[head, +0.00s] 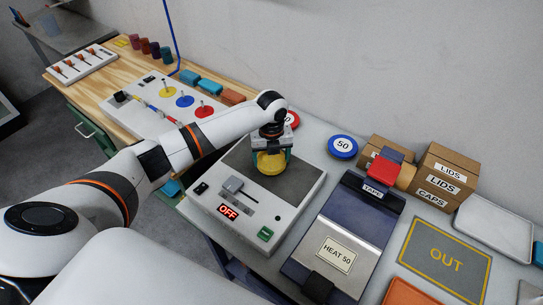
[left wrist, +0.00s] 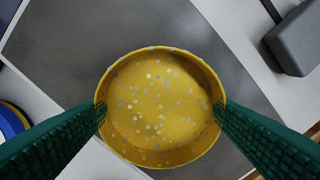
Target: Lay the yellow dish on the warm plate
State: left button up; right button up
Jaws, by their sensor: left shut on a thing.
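The yellow dish (head: 271,163) is round and shallow, with pale speckles inside in the left wrist view (left wrist: 160,100). My left gripper (head: 272,150) is shut on it, its green fingers pressed to opposite sides of the rim. The dish is level, over the dark grey square plate (head: 297,187) of a white unit with a red OFF display (head: 228,211). The plate fills much of the left wrist view (left wrist: 60,45) behind the dish. I cannot tell whether the dish touches the plate. My right gripper is not in view.
A slider knob (head: 233,186) and a green button (head: 265,233) sit at the unit's front. A dark-lidded box labelled HEAT 50 (head: 336,254) stands to the right.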

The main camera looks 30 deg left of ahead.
aim_at(271, 163)
pick_arm(q)
jog(key=shift+s+f, duration=0.1)
jog(key=shift+f, duration=0.5)
jog(key=o, duration=0.9)
jog(key=shift+o, duration=0.2)
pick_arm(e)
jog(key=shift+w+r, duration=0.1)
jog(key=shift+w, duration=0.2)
pick_arm(q)
jog(key=shift+r, duration=0.5)
notch_tip(271, 163, up, 11)
jog(key=b, duration=0.2)
jog(key=shift+r, duration=0.15)
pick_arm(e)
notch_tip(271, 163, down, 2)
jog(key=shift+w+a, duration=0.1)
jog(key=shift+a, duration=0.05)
